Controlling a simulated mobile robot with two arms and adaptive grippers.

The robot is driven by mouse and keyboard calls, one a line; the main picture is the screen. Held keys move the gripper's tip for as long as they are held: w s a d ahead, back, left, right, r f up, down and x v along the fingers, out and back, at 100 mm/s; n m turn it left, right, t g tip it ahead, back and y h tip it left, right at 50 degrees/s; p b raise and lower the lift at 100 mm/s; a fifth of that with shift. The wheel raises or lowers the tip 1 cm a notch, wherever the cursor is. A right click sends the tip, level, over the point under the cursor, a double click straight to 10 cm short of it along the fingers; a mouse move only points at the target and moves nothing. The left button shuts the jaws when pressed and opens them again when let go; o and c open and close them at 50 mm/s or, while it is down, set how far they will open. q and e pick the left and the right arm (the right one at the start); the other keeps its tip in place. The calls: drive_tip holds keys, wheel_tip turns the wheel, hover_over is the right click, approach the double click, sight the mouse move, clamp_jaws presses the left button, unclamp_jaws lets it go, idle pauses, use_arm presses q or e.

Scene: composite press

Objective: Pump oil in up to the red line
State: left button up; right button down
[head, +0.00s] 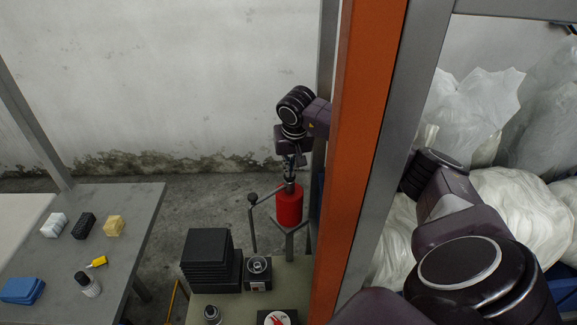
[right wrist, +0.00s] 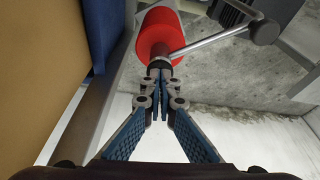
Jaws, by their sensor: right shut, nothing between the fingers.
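The red cylinder (head: 289,208) stands on a metal bracket beside the orange post, with a dark neck at its upper end. A pump lever (head: 252,222) with a dark ball knob (head: 252,198) stands at its left. My right gripper (head: 290,183) is shut and empty, with its fingers pointing down at the top of the cylinder. In the right wrist view, the shut fingertips (right wrist: 159,72) are right at the dark neck of the red cylinder (right wrist: 160,32); I cannot tell whether they touch. The lever's ball knob (right wrist: 265,30) is off to the right there. I see no oil level or red line. My left gripper is out of view.
An orange post (head: 362,150) stands just right of the cylinder. Black stacked plates (head: 207,262) and a black block with a round metal top (head: 258,270) sit below left. A grey table (head: 130,215) with small items is at far left. Plastic bags (head: 520,210) lie at right.

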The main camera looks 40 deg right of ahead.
drive_tip(key=shift+r+p, duration=1.55)
drive_tip(key=shift+r, duration=0.8)
drive_tip(key=shift+r, duration=0.1)
wheel_tip(320, 180, up, 5)
drive_tip(key=p, duration=0.3)
